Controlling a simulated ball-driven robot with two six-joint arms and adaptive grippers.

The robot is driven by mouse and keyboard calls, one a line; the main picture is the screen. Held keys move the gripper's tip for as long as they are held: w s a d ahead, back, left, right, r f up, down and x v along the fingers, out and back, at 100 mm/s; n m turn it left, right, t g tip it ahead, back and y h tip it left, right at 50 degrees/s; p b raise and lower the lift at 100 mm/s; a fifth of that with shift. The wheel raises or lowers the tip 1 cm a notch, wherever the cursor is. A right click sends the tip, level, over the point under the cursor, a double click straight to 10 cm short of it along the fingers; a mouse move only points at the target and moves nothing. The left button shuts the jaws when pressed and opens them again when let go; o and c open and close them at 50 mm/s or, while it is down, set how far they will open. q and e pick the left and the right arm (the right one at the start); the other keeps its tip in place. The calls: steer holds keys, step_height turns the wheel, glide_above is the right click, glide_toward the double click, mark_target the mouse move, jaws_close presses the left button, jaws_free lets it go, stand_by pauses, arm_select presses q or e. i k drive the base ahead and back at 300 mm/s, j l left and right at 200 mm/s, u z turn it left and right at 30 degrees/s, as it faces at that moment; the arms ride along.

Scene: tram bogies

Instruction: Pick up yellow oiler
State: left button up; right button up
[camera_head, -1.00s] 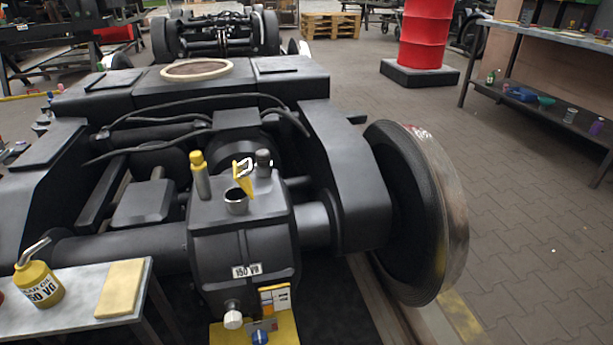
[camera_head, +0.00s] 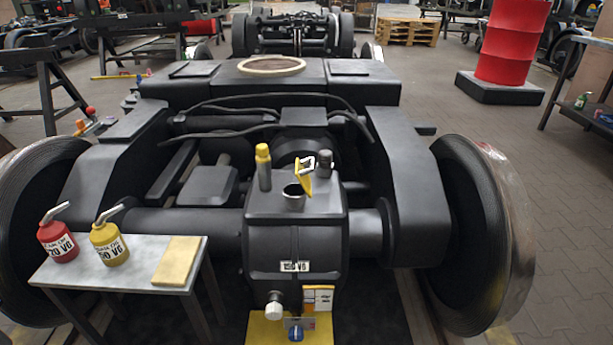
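The yellow oiler (camera_head: 110,243) stands upright on a small grey table (camera_head: 140,282) at the lower left. It has a grey angled spout and a white label that seems to read "150 VG". A similar red oiler (camera_head: 59,240) stands just left of it. Neither of my grippers is in view.
A yellow pad (camera_head: 176,261) lies on the table's right side. The dark bogie (camera_head: 165,222) with its gearbox (camera_head: 296,236) stands behind and right of the table. A large wheel (camera_head: 482,235) is at the right. Paved floor (camera_head: 570,220) is clear at far right.

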mark_target(106, 239)
steer(key=u, duration=1.25)
